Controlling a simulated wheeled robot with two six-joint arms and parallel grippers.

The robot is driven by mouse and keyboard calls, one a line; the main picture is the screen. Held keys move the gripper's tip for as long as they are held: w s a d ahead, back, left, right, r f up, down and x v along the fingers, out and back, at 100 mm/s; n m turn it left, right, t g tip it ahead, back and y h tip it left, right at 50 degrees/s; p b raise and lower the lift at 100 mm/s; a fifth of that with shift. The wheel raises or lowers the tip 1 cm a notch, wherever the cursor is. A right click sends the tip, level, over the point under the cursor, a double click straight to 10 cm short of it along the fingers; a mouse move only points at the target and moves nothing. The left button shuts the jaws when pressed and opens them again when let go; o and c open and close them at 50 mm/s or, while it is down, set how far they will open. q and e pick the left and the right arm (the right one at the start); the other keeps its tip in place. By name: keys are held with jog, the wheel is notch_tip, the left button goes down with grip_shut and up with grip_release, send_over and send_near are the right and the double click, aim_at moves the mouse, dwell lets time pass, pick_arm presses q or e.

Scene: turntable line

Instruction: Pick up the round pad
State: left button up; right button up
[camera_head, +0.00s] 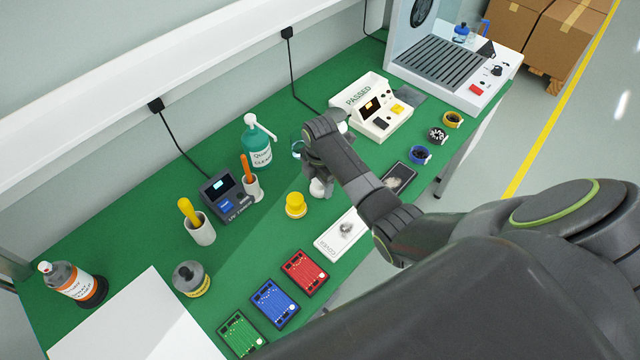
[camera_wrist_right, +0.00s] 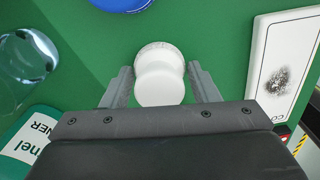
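The likely round pad is a white, round, waisted piece (camera_wrist_right: 160,62) on the green table, between the fingers of my right gripper (camera_wrist_right: 161,82) in the right wrist view. The fingers are open, with a gap on each side of the piece. In the head view the white piece (camera_head: 318,188) shows just below my right gripper (camera_head: 318,172), partly covered by it. My left gripper is not in view.
A glass jar (camera_wrist_right: 24,68), a green cleaner bottle (camera_head: 257,148) and a blue-and-white round item (camera_wrist_right: 122,4) surround the gripper. Several coloured boards lie in front.

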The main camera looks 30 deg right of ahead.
jog(key=c, duration=0.5)
jog(key=shift+c, duration=0.2)
notch_tip(320, 180, up, 10)
jog(key=shift+r+b, duration=0.1)
jog(key=shift+b, duration=0.75)
